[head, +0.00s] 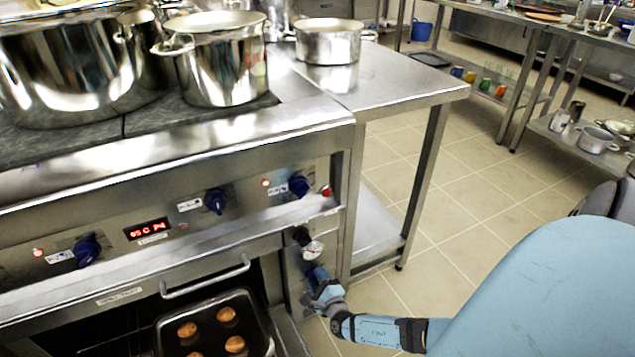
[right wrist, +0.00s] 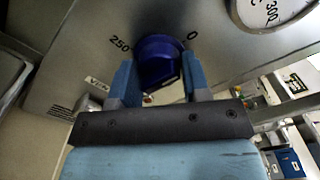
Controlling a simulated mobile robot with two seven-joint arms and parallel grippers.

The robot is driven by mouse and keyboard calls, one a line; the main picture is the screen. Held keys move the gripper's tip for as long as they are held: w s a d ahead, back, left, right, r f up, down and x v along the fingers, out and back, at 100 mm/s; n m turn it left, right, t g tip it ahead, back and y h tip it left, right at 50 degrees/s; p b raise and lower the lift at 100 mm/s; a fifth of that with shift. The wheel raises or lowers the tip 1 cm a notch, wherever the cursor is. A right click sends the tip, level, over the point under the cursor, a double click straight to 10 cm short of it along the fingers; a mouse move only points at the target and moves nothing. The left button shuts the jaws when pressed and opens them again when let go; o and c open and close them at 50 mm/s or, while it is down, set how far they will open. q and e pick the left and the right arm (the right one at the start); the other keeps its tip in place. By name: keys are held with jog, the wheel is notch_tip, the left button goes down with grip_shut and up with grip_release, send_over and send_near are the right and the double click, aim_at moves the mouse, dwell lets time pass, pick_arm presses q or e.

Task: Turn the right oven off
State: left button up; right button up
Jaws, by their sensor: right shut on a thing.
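The oven (head: 117,296) shows in the lower left of the head view, with its horizontal handle (head: 207,280) and an open-looking front. A narrow control panel (head: 296,280) stands to the right of the oven opening. It bears a dark knob (head: 302,236) and a round gauge (head: 313,250). My right gripper (head: 317,278) reaches this panel below the gauge. In the right wrist view it (right wrist: 160,72) is shut on a blue knob (right wrist: 158,58), one finger on each side. Marks 250 and 0 flank the knob. In the head view the gripper hides this knob. My left gripper is not in view.
A tray (head: 166,325) of browned rolls sits inside the oven. Blue stove knobs (head: 215,201), a lit red display (head: 147,229) and a red button (head: 326,191) line the upper panel. Pots (head: 222,75) stand on top. A steel table (head: 400,90) adjoins right; the tiled floor beyond is clear.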

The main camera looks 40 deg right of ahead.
jog(key=o, duration=0.9)
jog(key=shift+s+a, duration=0.1)
jog(key=shift+s, duration=0.2)
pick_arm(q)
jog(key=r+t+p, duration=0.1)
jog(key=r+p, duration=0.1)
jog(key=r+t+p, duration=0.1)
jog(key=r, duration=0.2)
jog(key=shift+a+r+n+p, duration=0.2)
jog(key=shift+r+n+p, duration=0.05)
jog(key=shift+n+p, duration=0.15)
pick_arm(e)
jog(key=v, duration=1.3)
jog(key=shift+s, duration=0.1)
